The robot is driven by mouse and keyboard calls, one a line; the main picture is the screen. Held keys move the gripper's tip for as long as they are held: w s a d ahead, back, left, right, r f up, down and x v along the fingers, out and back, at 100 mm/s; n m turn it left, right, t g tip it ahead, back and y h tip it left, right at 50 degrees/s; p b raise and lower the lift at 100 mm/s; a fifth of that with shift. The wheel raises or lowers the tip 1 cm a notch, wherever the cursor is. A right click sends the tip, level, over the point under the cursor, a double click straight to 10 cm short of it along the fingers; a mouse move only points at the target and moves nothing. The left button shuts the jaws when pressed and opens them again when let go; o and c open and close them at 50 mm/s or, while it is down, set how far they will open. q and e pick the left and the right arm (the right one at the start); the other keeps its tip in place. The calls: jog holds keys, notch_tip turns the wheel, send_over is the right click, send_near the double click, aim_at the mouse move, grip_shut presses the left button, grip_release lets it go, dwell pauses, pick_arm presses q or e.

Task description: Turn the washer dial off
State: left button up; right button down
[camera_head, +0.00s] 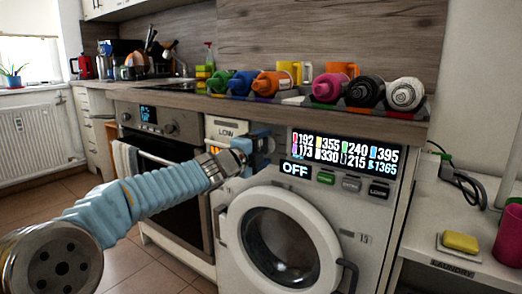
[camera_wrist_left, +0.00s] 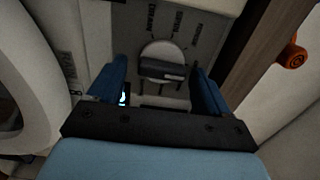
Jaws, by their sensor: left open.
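The white washer (camera_head: 312,202) stands under the counter with its round door closed. Its display (camera_head: 345,152) shows rows of numbers, and a smaller panel reads OFF (camera_head: 295,169). The washer dial (camera_wrist_left: 162,66) is a round pale disc with a dark grey bar across it, seen in the left wrist view with printed labels around it. In the head view my gripper hides the dial. My left gripper (camera_head: 260,150) is at the washer's upper left front. In the left wrist view its blue fingers (camera_wrist_left: 158,88) are apart, one on each side of the dial; I cannot tell whether they touch it.
Several coloured bottles (camera_head: 272,84) lie along the counter edge above the washer. An oven (camera_head: 165,150) with a towel stands to the left. A yellow sponge (camera_head: 461,242) and a magenta cup (camera_head: 508,236) sit on the right-hand surface. Open floor (camera_head: 128,262) lies at lower left.

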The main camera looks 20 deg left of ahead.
pick_arm(q)
jog(key=v, duration=1.3)
jog(key=shift+s, duration=0.35)
jog(key=shift+a, duration=0.1)
jog(key=d+f+n+g+p, duration=0.2)
jog(key=d+f+n+g, duration=0.15)
jog(key=f, duration=0.75)
jog(key=d+f+n+g+y+p, duration=0.1)
jog(key=d+f+n+g+p, duration=0.3)
jog(key=f, duration=0.6)
jog(key=f+n+p, duration=0.1)
jog(key=f+n, duration=0.5)
jog(key=f, duration=0.5)
jog(key=s+d+f+n+g+p, duration=0.1)
jog(key=s+f+n+g, duration=0.2)
jog(key=s+f, duration=0.3)
jog(key=s+d+f+n+g+p, duration=0.2)
jog(key=s+f+n, duration=0.2)
jog(key=s, duration=0.7)
jog(key=s+d+f+n+g+y+p, duration=0.1)
jog(key=s+d+f+n+g+p, duration=0.1)
jog(key=s+f, duration=0.6)
jog(key=shift+s+n+g, duration=0.35)
jog(key=shift+n+g, duration=0.3)
jog(key=shift+g, duration=0.2)
